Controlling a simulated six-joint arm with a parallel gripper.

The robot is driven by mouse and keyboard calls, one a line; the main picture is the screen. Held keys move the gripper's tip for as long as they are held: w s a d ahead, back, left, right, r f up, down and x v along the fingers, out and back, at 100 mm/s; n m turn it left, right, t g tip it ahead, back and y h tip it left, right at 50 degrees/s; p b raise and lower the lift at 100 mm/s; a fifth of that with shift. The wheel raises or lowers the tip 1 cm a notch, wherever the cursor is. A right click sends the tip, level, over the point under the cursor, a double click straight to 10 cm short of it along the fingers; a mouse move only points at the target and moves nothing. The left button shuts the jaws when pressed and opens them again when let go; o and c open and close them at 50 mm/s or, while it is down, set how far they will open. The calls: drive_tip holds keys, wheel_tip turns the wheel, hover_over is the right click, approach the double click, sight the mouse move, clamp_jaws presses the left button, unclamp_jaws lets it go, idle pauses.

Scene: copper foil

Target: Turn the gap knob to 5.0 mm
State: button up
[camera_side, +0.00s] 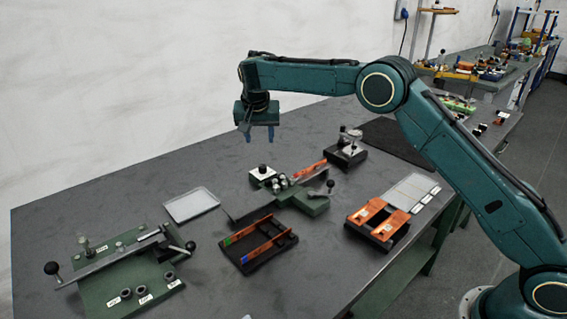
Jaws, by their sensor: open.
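My gripper (259,136) hangs from the raised arm, fingers pointing down and apart, with nothing between them. It is high above the back of the bench. A black knob (263,168) stands on a small white plate (256,174) at the back of the green device (305,201) in mid-bench; it looks like the gap knob, but I cannot be sure. Its scale and setting are too small to read. My gripper is above and apart from it. A second black knob (330,184) tops a lever at the device's right side.
A green fixture (120,272) with a long lever stands front left. A pale tray (191,205) lies behind it. A black rack with orange strips (258,243) and an orange-topped stand (380,221) are in front. A small black-based device (346,150) stands at the back.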

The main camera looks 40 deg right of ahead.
sight(263, 166)
drive_tip(key=x, duration=1.3)
drive_tip(key=shift+d+f, duration=0.1)
drive_tip(key=shift+f, duration=0.2)
drive_tip(key=c, duration=1)
